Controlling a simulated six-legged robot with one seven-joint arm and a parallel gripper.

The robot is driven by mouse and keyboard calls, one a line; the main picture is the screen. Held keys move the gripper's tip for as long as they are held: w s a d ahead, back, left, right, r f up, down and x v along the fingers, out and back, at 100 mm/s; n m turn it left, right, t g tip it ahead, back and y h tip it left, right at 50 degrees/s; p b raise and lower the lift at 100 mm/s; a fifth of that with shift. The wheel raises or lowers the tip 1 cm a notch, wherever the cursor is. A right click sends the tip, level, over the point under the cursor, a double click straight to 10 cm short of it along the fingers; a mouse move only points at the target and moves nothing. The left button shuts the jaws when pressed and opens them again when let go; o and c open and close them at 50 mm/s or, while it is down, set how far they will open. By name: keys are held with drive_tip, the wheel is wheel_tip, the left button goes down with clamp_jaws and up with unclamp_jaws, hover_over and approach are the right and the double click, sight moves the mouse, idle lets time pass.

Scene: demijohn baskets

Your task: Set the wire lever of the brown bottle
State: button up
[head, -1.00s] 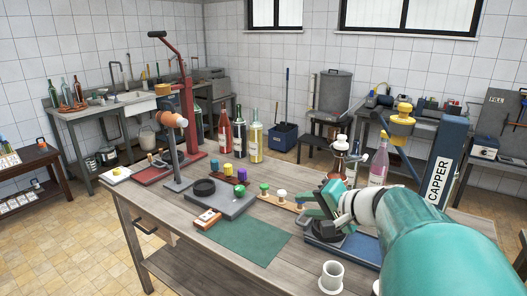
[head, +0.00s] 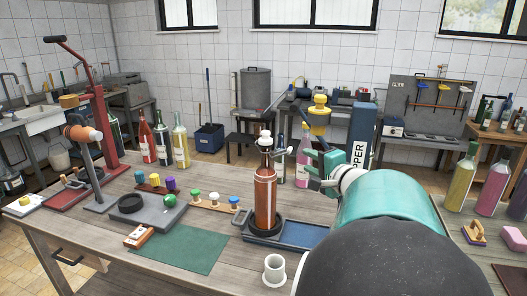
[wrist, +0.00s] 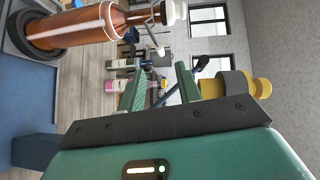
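The brown bottle (head: 265,196) stands upright in a dark ring on the blue-topped base (head: 300,234) at the table's right. It has a white stopper (head: 265,141) on top and pale bands around its body. The wire lever (wrist: 155,42) sticks out from its neck, on the side toward my gripper; it is thin and small in the head view. In the wrist view the bottle (wrist: 85,28) lies sideways across the top left. My gripper (wrist: 160,88) is open and empty, its two green fingers apart. In the head view my gripper (head: 306,162) is right of the bottle neck, apart from it.
The blue capper (head: 360,135) with a yellow head stands behind my arm. A pink bottle (head: 303,168) is behind the gripper. A white cup (head: 275,269) stands in front of the base. A stopper rack (head: 215,202) is to the left. The green mat (head: 180,249) is clear.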

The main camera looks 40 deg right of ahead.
sight(290, 149)
drive_tip(key=w, duration=0.3)
drive_tip(key=w+d, duration=0.1)
drive_tip(key=w, duration=0.3)
drive_tip(key=w+f, duration=0.1)
drive_tip(key=w, duration=0.2)
drive_tip(key=shift+w+d, duration=0.15)
